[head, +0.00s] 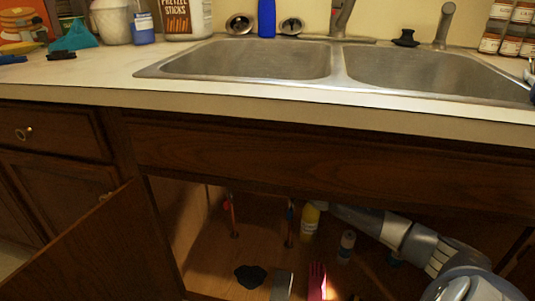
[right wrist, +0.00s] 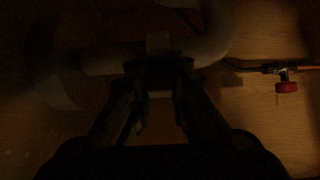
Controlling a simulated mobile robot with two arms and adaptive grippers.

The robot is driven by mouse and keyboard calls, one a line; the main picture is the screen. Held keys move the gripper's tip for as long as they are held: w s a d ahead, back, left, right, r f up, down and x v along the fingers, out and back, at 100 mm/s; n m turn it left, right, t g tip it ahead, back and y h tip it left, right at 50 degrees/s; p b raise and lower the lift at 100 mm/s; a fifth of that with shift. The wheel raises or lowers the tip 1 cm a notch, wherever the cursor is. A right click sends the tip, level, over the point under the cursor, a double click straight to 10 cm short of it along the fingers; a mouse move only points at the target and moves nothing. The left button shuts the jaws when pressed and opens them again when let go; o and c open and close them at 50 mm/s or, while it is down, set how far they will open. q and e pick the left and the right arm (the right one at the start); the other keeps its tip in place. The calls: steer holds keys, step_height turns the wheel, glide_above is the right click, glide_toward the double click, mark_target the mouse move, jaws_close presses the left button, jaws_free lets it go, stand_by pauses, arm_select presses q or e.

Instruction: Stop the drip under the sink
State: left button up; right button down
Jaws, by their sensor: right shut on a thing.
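My right arm (head: 425,245) reaches into the open cabinet under the sink from the right in the head view; its gripper is hidden there behind the cabinet front. In the dark right wrist view my right gripper (right wrist: 159,80) is shut on part of the pale curved drain pipe (right wrist: 105,62), which runs across the upper middle. The exact part between the fingers is too dark to tell. A red valve handle (right wrist: 287,87) sits on a thin supply line to the right. My left gripper is not in view.
On the cabinet floor stand a yellow bottle (head: 310,221) and a pale bottle (head: 347,246); a pink brush (head: 317,281) is near the front. The cabinet door (head: 85,255) hangs open at left. The double sink (head: 250,60) is above, with clutter around it.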

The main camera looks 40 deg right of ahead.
steer(key=shift+f, duration=0.1)
steer(key=c, duration=1.5)
jaws_free()
steer(key=s, duration=1.2)
steer(key=shift+a, duration=0.1)
